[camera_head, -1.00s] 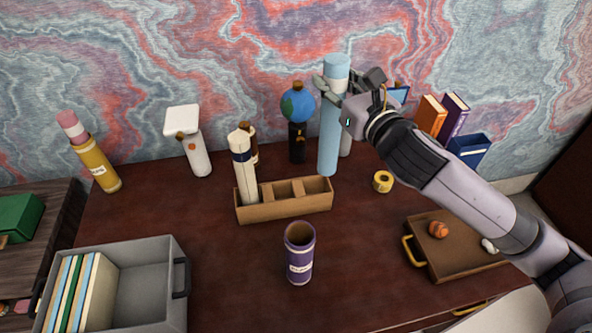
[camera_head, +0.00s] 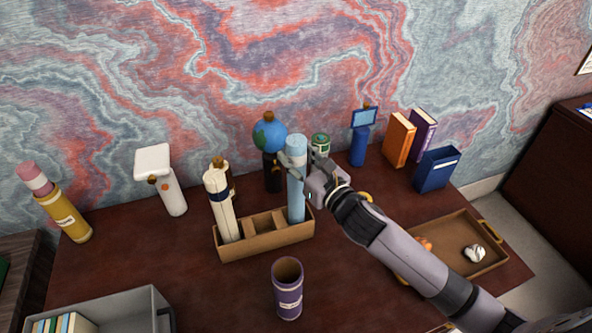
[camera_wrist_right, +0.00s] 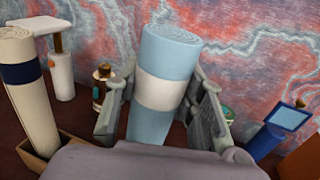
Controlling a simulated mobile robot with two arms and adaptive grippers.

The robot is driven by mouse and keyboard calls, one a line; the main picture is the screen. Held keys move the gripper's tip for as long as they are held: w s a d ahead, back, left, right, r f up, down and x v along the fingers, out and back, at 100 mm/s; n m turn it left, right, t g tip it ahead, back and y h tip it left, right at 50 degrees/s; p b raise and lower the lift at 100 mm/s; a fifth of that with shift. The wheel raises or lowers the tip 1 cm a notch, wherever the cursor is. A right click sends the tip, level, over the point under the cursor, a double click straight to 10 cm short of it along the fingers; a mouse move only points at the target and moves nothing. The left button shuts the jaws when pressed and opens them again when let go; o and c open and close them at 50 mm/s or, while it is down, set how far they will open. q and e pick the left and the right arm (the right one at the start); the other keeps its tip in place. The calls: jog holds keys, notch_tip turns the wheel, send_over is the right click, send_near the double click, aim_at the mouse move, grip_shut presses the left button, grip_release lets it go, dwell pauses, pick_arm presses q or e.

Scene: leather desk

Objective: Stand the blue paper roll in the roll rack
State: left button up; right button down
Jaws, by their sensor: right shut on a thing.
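The blue paper roll (camera_head: 296,203) stands upright at the right end of the wooden roll rack (camera_head: 268,244). Its lower end appears to be inside the rack's right compartment; whether it touches the bottom is hidden. My right gripper (camera_head: 305,172) is shut on the roll's upper part, and in the right wrist view its fingers flank the blue roll (camera_wrist_right: 167,88) at its white band. A cream roll with a dark band (camera_head: 221,208) stands in the left compartment; it also shows in the wrist view (camera_wrist_right: 30,105). The middle compartment looks empty. My left gripper is not in view.
A purple cup (camera_head: 288,290) stands in front. A brown tray (camera_head: 488,265) lies at the right, a grey bin (camera_head: 120,309) front left.

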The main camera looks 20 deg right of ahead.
aim_at(296, 186)
notch_tip(296, 186, down, 4)
jog(key=shift+f, duration=0.2)
jog(key=shift+f, duration=0.25)
jog(key=c, duration=1.1)
grip_release()
jog(key=shift+r, duration=0.1)
jog(key=shift+o, duration=0.2)
